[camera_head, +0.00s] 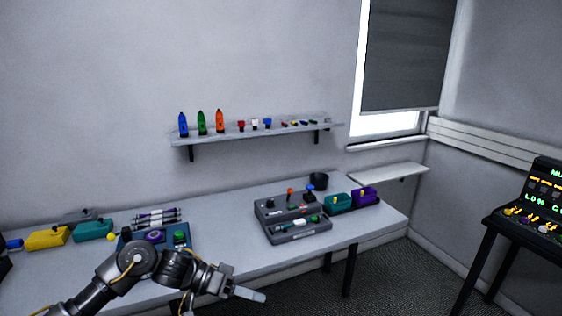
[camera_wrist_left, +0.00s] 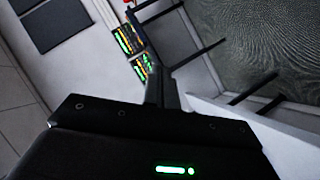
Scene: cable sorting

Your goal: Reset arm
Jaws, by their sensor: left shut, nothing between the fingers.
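My left gripper (camera_head: 248,294) is in the lower middle of the head view, in front of the table's front edge. Its fingers point to the right, are shut and hold nothing. In the left wrist view the dark gripper body fills the bottom, and the closed fingers (camera_wrist_left: 160,88) point up the picture. My left arm comes in from the lower left, across the table's left part. My right gripper is not in view.
A long grey table (camera_head: 230,215) carries a grey device box (camera_head: 290,232), a teal box (camera_head: 338,203), a purple box (camera_head: 364,196) and a yellow box (camera_head: 46,239). A wall shelf (camera_head: 255,132) holds small coloured items. A dark console (camera_head: 535,215) stands at right. Floor between is clear.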

